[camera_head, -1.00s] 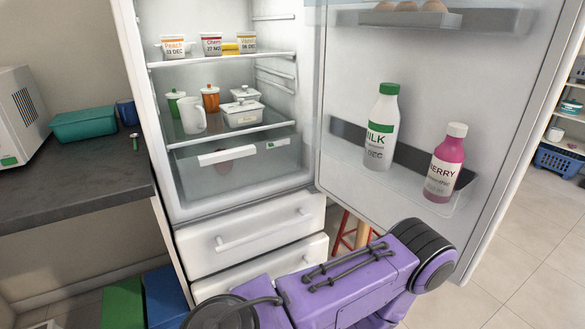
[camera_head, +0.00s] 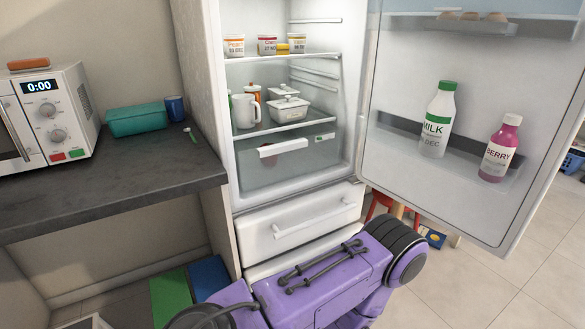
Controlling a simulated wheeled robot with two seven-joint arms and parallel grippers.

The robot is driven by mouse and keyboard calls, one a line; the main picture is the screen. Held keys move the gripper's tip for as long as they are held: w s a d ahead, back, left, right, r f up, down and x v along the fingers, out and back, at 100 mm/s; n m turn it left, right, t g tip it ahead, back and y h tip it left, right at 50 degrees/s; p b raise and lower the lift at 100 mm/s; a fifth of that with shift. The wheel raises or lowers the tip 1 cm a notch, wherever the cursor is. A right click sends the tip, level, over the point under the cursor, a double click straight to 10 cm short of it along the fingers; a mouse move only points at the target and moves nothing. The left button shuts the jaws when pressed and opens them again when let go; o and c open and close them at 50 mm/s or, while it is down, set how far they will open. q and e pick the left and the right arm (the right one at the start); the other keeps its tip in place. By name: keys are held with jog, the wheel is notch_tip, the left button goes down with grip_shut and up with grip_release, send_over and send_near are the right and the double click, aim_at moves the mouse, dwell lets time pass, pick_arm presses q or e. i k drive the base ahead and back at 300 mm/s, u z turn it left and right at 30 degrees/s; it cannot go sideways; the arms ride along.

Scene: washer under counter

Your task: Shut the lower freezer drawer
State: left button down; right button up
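The white fridge-freezer stands ahead with its upper door (camera_head: 450,190) swung open to the right. Below the fridge compartment is the upper freezer drawer (camera_head: 340,212) with a bar handle (camera_head: 312,222). The lower freezer drawer (camera_head: 300,257) shows only as a strip of its white front under it. My purple arm crosses in front and hides the rest, so how far the lower drawer stands out cannot be told. Neither of my grippers is in view.
A dark counter (camera_head: 110,180) with a microwave (camera_head: 45,115), a teal box (camera_head: 138,119) and a blue cup (camera_head: 175,107) is at left. Green (camera_head: 170,299) and blue (camera_head: 208,277) boxes sit on the floor beside the fridge. Tiled floor (camera_head: 490,280) is open at right.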

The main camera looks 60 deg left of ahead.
aim_at(290, 258)
jog(key=u, duration=1.3)
jog(key=i, duration=1)
jog(key=u, duration=0.05)
